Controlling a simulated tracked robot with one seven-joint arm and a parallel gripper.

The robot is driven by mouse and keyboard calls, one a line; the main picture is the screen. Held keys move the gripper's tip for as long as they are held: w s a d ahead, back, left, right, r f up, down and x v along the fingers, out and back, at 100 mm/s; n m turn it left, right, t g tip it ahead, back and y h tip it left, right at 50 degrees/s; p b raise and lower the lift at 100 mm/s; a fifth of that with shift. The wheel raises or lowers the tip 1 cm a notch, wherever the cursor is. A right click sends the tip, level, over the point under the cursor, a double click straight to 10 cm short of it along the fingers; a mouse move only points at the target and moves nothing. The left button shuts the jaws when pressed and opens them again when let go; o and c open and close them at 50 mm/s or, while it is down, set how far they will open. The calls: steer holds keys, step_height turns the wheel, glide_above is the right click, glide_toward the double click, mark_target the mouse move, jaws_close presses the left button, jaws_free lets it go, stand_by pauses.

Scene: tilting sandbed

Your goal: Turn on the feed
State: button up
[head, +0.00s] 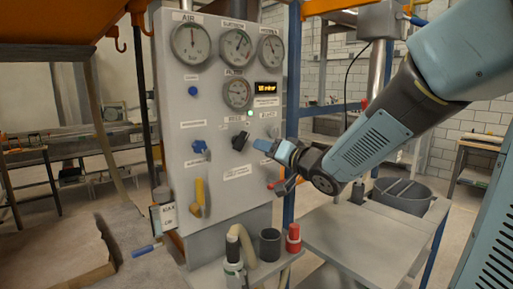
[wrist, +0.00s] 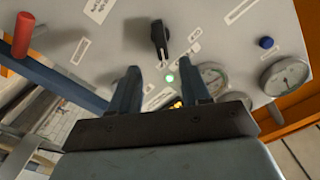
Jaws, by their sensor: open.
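A grey control panel (head: 219,200) faces me in the head view, with a black rotary knob (head: 240,140) at its middle right under a small green light (head: 250,112). I cannot read clearly which control is labelled feed. My gripper (head: 272,166) is open and empty in front of the panel, just right of the black knob. In the wrist view the same black knob (wrist: 158,40) lies just beyond my open fingers (wrist: 162,80), roughly between their lines and apart from them. The green light (wrist: 169,79) shows between the fingers.
The panel also carries several gauges (head: 191,43), a lit display (head: 267,88), a blue button (head: 193,91), a blue valve knob (head: 199,147) and a yellow lever (head: 199,197). A red handle (wrist: 23,35) sticks out at left in the wrist view. Bottles (head: 293,238) stand below.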

steer(key=v, duration=0.3)
steer(key=shift+s, duration=0.1)
steer(key=s+d+f+m+g+h, duration=0.2)
steer(key=s+d+h, duration=0.4)
steer(key=d+h, duration=0.5)
steer(key=s+f+n+g, duration=0.1)
steer(key=s+f+g, duration=0.1)
steer(key=s, duration=0.6)
steer(key=s+d+f+n+g+y, duration=0.1)
steer(key=s+f+g, duration=0.1)
steer(key=s+g, duration=0.3)
steer(key=s, duration=0.3)
steer(key=shift+s, duration=0.35)
